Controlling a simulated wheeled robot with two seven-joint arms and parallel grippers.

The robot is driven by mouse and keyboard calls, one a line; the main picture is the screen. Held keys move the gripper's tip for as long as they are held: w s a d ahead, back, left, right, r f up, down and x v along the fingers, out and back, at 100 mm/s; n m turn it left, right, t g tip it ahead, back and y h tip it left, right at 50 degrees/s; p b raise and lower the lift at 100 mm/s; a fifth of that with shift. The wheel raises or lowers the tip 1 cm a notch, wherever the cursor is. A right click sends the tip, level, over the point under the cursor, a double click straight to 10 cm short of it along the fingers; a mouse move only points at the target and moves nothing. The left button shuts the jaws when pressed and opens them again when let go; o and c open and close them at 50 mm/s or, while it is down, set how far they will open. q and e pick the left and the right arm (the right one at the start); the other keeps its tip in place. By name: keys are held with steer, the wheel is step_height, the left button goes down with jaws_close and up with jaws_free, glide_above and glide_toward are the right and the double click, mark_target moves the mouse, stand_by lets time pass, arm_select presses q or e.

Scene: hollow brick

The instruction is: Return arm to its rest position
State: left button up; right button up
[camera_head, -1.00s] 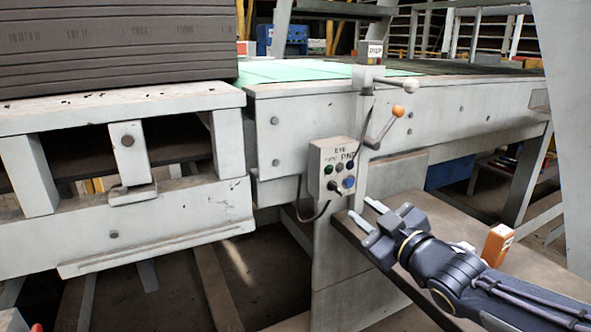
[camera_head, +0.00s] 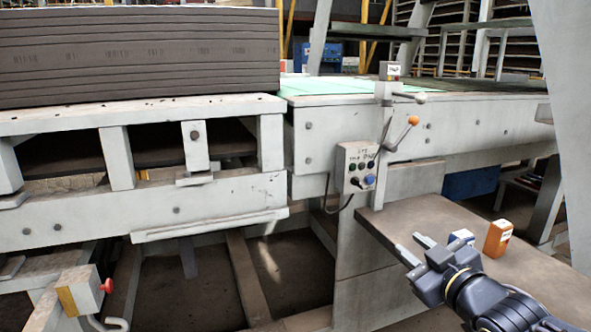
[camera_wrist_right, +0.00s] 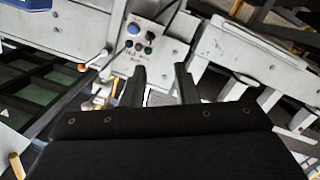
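My right gripper (camera_head: 418,252) is at the lower right of the head view, over the left part of a brown shelf (camera_head: 520,262). Its two fingers are apart with nothing between them. In the right wrist view its fingers (camera_wrist_right: 162,88) are also spread and empty, pointing toward the control box. The grey control box (camera_head: 357,167) with several buttons and a black knob is on the machine frame, up and left of the gripper and apart from it. The box also shows in the right wrist view (camera_wrist_right: 145,45). My left gripper is in neither view.
An orange box (camera_head: 497,238) and a small blue-and-white box (camera_head: 461,236) stand on the shelf close beyond the gripper. A lever with an orange knob (camera_head: 413,120) sticks out above the control box. A red button (camera_head: 107,286) is at the lower left. Stacked dark boards (camera_head: 140,55) lie at upper left.

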steer(key=s+d+f+m+g+h, duration=0.2)
steer(key=s+d+f+m+h, duration=0.15)
steer(key=s+f, duration=0.2)
steer(key=s+a+f+m+g+y, duration=0.1)
steer(key=s+a+f+m+g, duration=0.4)
steer(key=s, duration=0.6)
steer(key=s+f+m+g+y, duration=0.2)
steer(key=s+f+g, duration=0.2)
steer(key=s+f, duration=0.45)
step_height(320, 180, up, 36)
steer(key=s+p, duration=0.1)
steer(key=p, duration=3.3)
steer(key=shift+s+f+n, duration=0.2)
steer(key=shift+n, duration=0.15)
